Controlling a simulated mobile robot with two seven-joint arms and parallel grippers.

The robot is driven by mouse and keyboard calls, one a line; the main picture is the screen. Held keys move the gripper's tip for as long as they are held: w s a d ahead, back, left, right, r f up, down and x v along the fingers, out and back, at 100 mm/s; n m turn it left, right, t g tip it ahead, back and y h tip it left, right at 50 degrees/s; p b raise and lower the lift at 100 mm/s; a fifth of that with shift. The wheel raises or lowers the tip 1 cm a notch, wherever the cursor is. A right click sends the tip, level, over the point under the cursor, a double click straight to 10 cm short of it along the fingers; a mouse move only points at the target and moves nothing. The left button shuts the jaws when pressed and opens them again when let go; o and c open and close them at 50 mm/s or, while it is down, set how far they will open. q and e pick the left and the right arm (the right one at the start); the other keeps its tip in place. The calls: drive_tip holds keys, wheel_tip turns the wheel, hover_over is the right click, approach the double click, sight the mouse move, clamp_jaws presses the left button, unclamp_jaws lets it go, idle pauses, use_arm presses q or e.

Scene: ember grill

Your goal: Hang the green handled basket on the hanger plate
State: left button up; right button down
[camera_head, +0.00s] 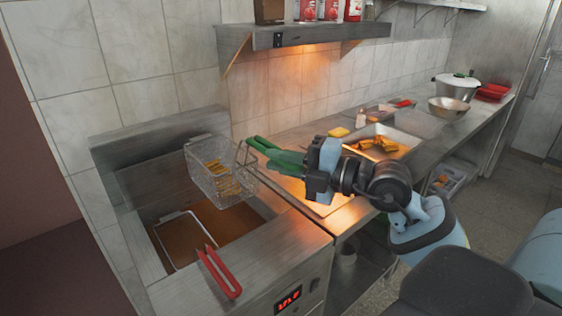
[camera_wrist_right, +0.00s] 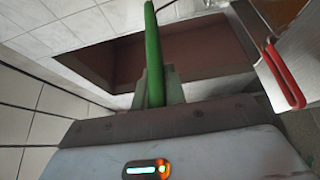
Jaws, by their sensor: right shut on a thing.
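The green handled basket (camera_head: 212,176) is a wire mesh basket with yellow fries in it. It is held above the fryer's oil well, near its back right corner. My right gripper (camera_head: 294,163) is shut on its green handle (camera_head: 262,146). In the right wrist view the green handle (camera_wrist_right: 152,55) stands between the fingers (camera_wrist_right: 156,88), and the mesh is not visible there. The upright metal plate at the back of the fryer, seemingly the hanger plate (camera_head: 140,145), is behind and left of the basket. The basket looks apart from it. My left gripper is not in view.
A second basket with a red handle (camera_head: 218,272) sits in the oil well, its handle over the fryer's front edge. A metal shelf (camera_head: 310,33) with a glowing lamp overhangs the counter. Food trays (camera_head: 395,137), a bowl (camera_head: 448,108) and a pot (camera_head: 455,87) stand to the right.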

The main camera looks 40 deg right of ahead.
drive_tip(key=shift+w+b, duration=0.3)
drive_tip(key=shift+w, duration=0.75)
drive_tip(key=shift+w+a+b, duration=0.15)
drive_tip(key=shift+w+b, duration=0.15)
drive_tip(key=shift+w, duration=0.7)
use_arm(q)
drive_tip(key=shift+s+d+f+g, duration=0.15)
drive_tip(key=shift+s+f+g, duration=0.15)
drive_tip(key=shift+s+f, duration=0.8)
use_arm(e)
drive_tip(key=shift+w+f, duration=0.15)
drive_tip(key=shift+f, duration=1.3)
use_arm(q)
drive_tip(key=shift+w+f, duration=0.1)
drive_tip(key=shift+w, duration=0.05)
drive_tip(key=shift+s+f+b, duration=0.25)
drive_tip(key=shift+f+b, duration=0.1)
drive_tip(key=shift+b, duration=0.1)
use_arm(e)
drive_tip(key=shift+f, duration=0.7)
drive_tip(key=c, duration=1.4)
unclamp_jaws()
drive_tip(key=shift+o, duration=0.2)
drive_tip(key=shift+f, duration=0.2)
